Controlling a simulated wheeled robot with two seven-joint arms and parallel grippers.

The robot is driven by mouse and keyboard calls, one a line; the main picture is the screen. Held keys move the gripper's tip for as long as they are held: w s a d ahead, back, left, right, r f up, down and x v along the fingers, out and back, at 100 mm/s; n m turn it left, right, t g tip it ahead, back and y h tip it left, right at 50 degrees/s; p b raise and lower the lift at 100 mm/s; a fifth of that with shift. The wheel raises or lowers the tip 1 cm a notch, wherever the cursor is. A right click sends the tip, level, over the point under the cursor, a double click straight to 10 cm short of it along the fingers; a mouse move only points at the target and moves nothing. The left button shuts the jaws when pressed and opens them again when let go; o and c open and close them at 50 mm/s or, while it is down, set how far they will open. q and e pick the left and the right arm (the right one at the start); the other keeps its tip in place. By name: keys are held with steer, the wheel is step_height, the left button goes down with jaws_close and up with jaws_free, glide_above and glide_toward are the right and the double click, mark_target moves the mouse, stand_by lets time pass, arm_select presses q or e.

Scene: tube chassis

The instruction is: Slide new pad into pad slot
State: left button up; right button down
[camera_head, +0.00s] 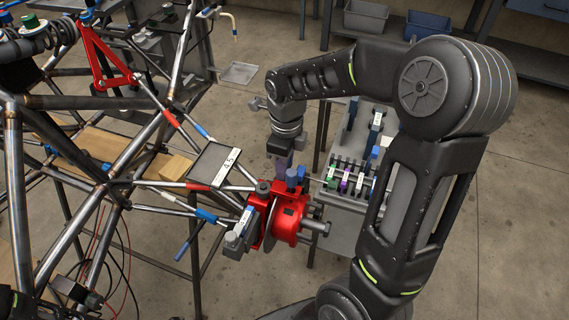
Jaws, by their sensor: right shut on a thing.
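My right gripper (283,158) points down just above the red hub and brake assembly (287,222) at the end of the chassis arms. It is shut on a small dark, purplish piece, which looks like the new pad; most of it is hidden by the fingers. Blue knobs (291,178) stand on top of the assembly, right below the gripper. A grey block with a white label (240,235) sits at the assembly's left side. The pad slot cannot be made out clearly, nor whether the pad touches it. My left gripper is not in view.
The welded tube chassis (125,165) fills the left side. A grey cart behind my right arm carries a rack (346,180) with green, purple and blue pieces. A labelled dark plate (214,165) lies close left of the gripper. Bins (366,17) stand at the back.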

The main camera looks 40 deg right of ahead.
steer(key=shift+f+b, duration=0.35)
steer(key=shift+f, duration=0.15)
stand_by(1.5)
steer(key=shift+f+b, duration=0.45)
steer(key=shift+f, duration=0.15)
steer(key=shift+r, duration=0.1)
steer(key=shift+r+p, duration=0.9)
steer(key=shift+r, duration=0.15)
steer(key=shift+f, duration=0.4)
stand_by(0.5)
stand_by(1.1)
stand_by(0.4)
